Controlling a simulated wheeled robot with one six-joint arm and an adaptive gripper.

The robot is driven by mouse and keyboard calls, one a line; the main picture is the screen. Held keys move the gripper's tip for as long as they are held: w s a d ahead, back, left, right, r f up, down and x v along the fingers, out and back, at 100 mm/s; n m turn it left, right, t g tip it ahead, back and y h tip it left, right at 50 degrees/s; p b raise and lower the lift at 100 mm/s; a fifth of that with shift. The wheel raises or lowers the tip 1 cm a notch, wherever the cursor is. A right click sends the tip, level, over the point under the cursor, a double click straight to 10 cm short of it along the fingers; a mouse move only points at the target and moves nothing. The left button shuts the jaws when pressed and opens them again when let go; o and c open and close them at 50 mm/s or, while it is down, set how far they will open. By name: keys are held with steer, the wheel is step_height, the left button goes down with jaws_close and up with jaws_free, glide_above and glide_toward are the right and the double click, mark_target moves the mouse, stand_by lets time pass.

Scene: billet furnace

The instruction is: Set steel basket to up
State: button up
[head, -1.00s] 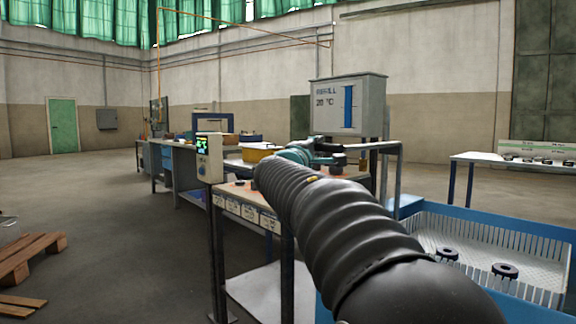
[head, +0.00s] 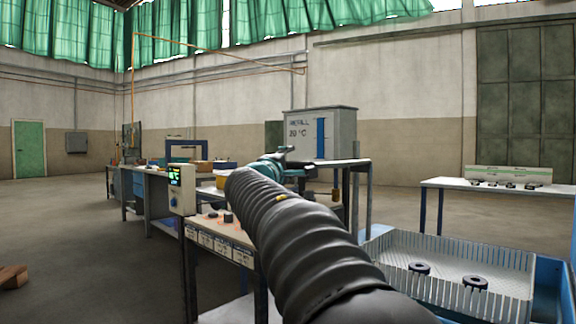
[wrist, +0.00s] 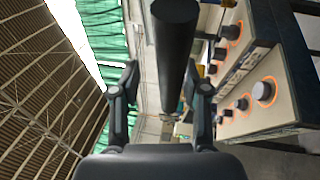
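The steel basket (head: 455,256) is a pale, slotted-wall tray in the blue tank (head: 556,282) at lower right of the head view. Two dark rings lie in it. Its right and lower parts are cut by the tank edge and my arm. My gripper (wrist: 165,82) shows in the wrist view with its two dark fingers spread apart. A thick dark rod (wrist: 174,55) shows between the fingers in the picture; I see no finger touching it and cannot tell its depth.
A grey cabinet (head: 322,134) reading 20 °C stands behind my arm. A control box (head: 181,190) on a post and a labelled bench (head: 222,248) stand left. A white table (head: 490,188) with small parts stands at right. Open floor lies at left.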

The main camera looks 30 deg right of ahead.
steer(key=shift+w+f, duration=0.1)
steer(key=shift+f, duration=0.1)
steer(key=shift+a, duration=0.15)
steer(key=v, duration=1.1)
steer(key=shift+s+a, duration=0.2)
steer(key=shift+s, duration=0.1)
steer(key=shift+f, duration=0.1)
